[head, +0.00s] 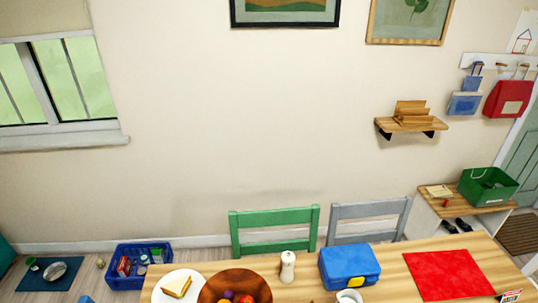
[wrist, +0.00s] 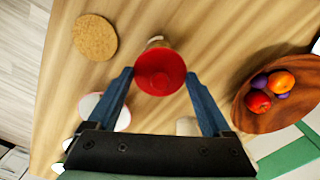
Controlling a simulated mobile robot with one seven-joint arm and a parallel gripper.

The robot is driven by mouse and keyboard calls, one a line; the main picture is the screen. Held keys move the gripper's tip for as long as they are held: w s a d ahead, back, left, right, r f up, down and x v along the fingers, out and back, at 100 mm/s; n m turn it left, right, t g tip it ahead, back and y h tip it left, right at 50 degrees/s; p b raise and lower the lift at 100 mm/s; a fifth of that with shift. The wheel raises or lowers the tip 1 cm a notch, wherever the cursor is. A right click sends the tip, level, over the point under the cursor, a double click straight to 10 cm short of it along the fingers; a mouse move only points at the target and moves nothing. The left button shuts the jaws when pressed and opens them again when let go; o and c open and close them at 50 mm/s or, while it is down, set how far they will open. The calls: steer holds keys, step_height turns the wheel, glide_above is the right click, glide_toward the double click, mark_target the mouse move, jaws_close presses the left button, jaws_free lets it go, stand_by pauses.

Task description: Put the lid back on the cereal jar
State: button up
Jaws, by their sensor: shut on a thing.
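In the wrist view my gripper (wrist: 158,73) is shut on a round red thing (wrist: 160,72) that looks like the lid. It sits between the two blue-grey fingertips, above the wooden table, with its round face toward the camera. A small beige thing (wrist: 157,41) peeks out just beyond its rim; I cannot tell what it is or whether they touch. No cereal jar can be made out for certain in either view. My gripper does not show in the head view.
The wooden table (head: 385,284) bears a fruit bowl (wrist: 244,100), a blue lunch box (head: 345,262), a pale shaker (head: 287,268), a sandwich plate (head: 195,290) and a red mat (head: 447,275). A cork mat (wrist: 95,37) lies at upper left in the wrist view. A green chair (head: 275,218) stands behind.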

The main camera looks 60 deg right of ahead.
stand_by(0.3)
steer(key=o, duration=1.1)
steer(key=shift+r, duration=0.1)
steer(key=shift+r+p, duration=3.5)
steer(key=shift+p, duration=0.25)
steer(key=shift+f, duration=0.1)
jaws_close()
